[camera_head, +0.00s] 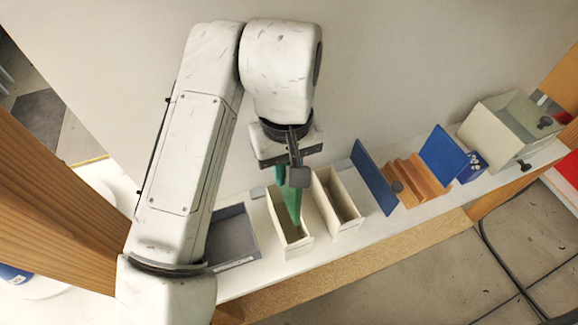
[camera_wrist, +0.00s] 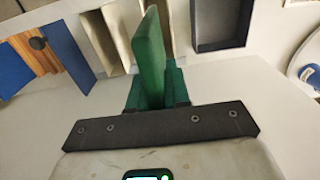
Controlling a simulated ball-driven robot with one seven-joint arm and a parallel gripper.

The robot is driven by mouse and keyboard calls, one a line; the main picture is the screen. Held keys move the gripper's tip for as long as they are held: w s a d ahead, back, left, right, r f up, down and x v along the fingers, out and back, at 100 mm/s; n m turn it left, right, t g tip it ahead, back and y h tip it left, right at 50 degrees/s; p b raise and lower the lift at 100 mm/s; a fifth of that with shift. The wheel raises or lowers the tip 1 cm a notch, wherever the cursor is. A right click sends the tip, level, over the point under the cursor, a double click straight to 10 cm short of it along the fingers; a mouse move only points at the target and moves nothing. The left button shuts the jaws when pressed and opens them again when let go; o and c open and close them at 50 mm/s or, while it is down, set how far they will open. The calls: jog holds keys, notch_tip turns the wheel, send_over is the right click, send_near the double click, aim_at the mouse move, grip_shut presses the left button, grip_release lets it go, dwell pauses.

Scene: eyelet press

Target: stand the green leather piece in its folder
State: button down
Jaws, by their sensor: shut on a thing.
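My gripper (camera_head: 290,184) is shut on the green leather piece (camera_head: 291,208), which hangs down nearly upright below it. In the wrist view the piece (camera_wrist: 151,52) stands out between the two dark green fingers of my gripper (camera_wrist: 153,84). In the head view the lower end of the piece overlaps the opening of the left cream folder box (camera_head: 297,248). I cannot tell how deep it reaches inside. A second cream box (camera_head: 349,221) stands just right of it. The wrist view also shows a cream box (camera_wrist: 119,31) behind the piece.
A dark grey tray (camera_head: 232,240) lies left of the boxes. To the right stand a blue panel (camera_head: 373,178), a brown stepped block (camera_head: 417,180), another blue panel (camera_head: 443,154) and a large cream bin (camera_head: 500,130) with black knobs. A wall rises behind the narrow white shelf (camera_head: 375,230).

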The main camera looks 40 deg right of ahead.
jog(key=shift+r+p, duration=0.1)
jog(key=shift+p, duration=0.25)
notch_tip(320, 180, down, 13)
jog(key=b, duration=0.8)
jog(key=shift+r+b, duration=0.15)
jog(key=shift+b, duration=0.15)
dwell(1.1)
dwell(0.5)
jog(key=c, duration=1)
grip_release()
notch_tip(320, 180, up, 11)
jog(key=shift+f+p, duration=0.15)
jog(key=shift+p, duration=0.5)
